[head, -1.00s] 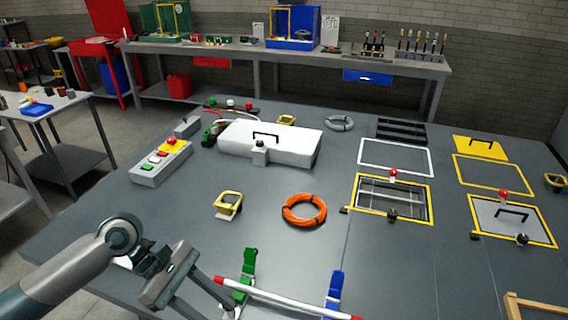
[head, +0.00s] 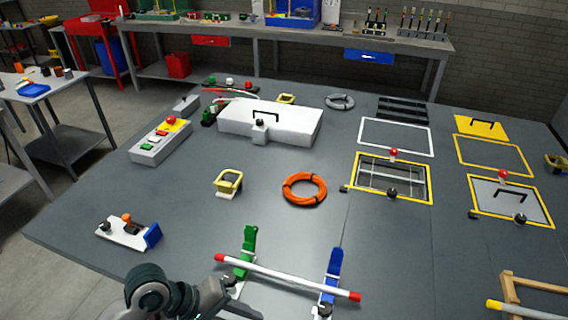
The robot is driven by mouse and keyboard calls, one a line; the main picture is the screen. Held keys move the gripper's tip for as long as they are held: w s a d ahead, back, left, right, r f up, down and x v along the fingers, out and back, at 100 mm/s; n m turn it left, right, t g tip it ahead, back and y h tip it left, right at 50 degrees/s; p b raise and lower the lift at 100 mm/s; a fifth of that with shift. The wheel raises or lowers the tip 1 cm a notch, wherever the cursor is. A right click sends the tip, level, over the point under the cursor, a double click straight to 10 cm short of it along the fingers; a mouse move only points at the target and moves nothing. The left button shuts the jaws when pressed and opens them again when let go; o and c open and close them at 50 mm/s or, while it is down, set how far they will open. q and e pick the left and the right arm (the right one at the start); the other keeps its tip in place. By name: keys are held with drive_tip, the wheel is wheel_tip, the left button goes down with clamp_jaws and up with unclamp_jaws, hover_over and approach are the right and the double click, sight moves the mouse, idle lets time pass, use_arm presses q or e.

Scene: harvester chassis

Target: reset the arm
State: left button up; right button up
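My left arm (head: 155,292) comes in at the bottom edge of the head view, left of centre. Only its dark, rounded joint and the grey wrist part show. My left gripper (head: 232,308) lies low at the bottom edge, just below the green clamp (head: 242,258) and the left end of the white bar (head: 285,277) with red ends. Its fingers are mostly cut off by the frame, so I cannot tell whether they are open or shut. My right arm and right gripper are not in view.
The bar rests across the green clamp and a blue clamp (head: 332,278). An orange ring (head: 304,190), a yellow-rimmed block (head: 228,183), a white box (head: 270,128) and a small white fixture (head: 125,234) stand on the grey table (head: 190,215).

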use_arm(q)
drive_tip(key=s+a+f+m+t+y, duration=0.3)
drive_tip(key=s+a+f+m+y, duration=0.5)
drive_tip(key=s+a, duration=0.55)
wheel_tip(320, 180, down, 34)
drive_tip(key=s+g+b, duration=0.2)
drive_tip(key=b, duration=0.2)
drive_tip(key=s+a+f+g+b, duration=0.1)
drive_tip(key=s+a+f+b, duration=0.1)
drive_tip(key=s+f, duration=1.5)
wheel_tip(320, 180, down, 2)
drive_tip(key=shift+a+f+b, duration=0.25)
drive_tip(key=shift+a+b, duration=0.15)
drive_tip(key=shift+a, duration=0.05)
drive_tip(key=shift+s, duration=0.1)
